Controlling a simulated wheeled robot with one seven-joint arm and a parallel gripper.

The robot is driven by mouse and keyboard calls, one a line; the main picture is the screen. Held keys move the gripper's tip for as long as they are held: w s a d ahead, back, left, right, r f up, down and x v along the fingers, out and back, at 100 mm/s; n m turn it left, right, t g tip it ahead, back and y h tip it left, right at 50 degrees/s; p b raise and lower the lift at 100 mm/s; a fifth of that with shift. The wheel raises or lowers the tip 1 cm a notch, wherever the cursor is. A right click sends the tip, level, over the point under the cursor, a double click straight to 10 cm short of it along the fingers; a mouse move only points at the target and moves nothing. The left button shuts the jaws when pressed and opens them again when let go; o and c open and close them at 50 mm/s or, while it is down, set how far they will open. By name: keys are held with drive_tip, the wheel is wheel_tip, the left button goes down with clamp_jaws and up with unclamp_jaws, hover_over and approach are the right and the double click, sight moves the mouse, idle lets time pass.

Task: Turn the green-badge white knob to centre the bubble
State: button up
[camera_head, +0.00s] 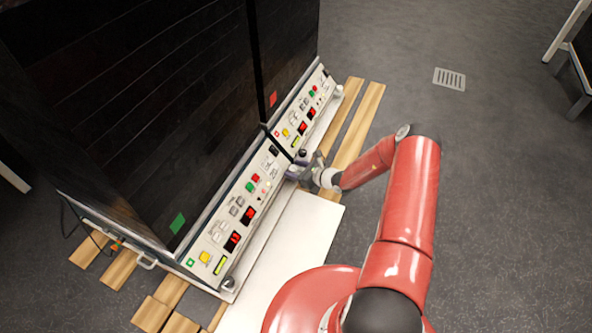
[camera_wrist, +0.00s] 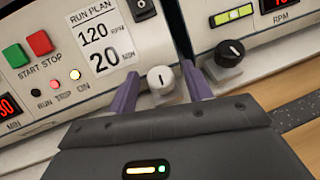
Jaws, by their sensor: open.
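The white knob (camera_wrist: 160,80) with a dark pointer line, nearly upright in the picture, is at the right end of the left unit's lower front edge in the wrist view. That unit carries a green badge (camera_head: 177,222) in the head view. My gripper (camera_wrist: 162,76) is open, its two purple fingers on either side of the knob with gaps showing; I cannot tell how deep they reach. In the head view my gripper (camera_head: 299,171) hides the knob. The green-badge unit's yellow-green level vial (camera_head: 220,264) is at its near end; its bubble is too small to read.
The neighbouring unit with a red badge (camera_head: 273,98) stands close on the right, with a black knob (camera_wrist: 229,52) near my right finger and its own level vial (camera_wrist: 231,15). A white board (camera_head: 290,240) and wooden slats (camera_head: 362,122) lie along the front. Open floor is to the right.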

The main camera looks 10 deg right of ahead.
drive_tip(key=shift+c, duration=0.2)
drive_tip(key=c, duration=0.9)
drive_tip(key=shift+d+f+n+g+y+b, duration=0.15)
drive_tip(key=shift+n+g+y+b, duration=0.2)
drive_tip(key=shift+b, duration=0.2)
drive_tip(key=shift+w+n+b, duration=0.1)
drive_tip(key=shift+n+b, duration=0.15)
drive_tip(key=shift+b, duration=0.05)
drive_tip(key=shift+w+n+g+y+b, duration=0.1)
drive_tip(key=shift+n+g+y+b, duration=0.4)
drive_tip(key=shift+n+g+y, duration=0.3)
drive_tip(key=n+g, duration=0.2)
drive_tip(key=n+g+y, duration=0.1)
drive_tip(key=n+g, duration=0.1)
drive_tip(key=n+g+y, duration=0.1)
drive_tip(key=n+g, duration=0.1)
drive_tip(key=g, duration=0.1)
drive_tip(key=shift+w+d, duration=0.1)
drive_tip(key=shift+w, duration=0.2)
drive_tip(key=shift+n+g+y, duration=0.25)
drive_tip(key=shift+n+g, duration=0.1)
drive_tip(key=shift+n, duration=0.05)
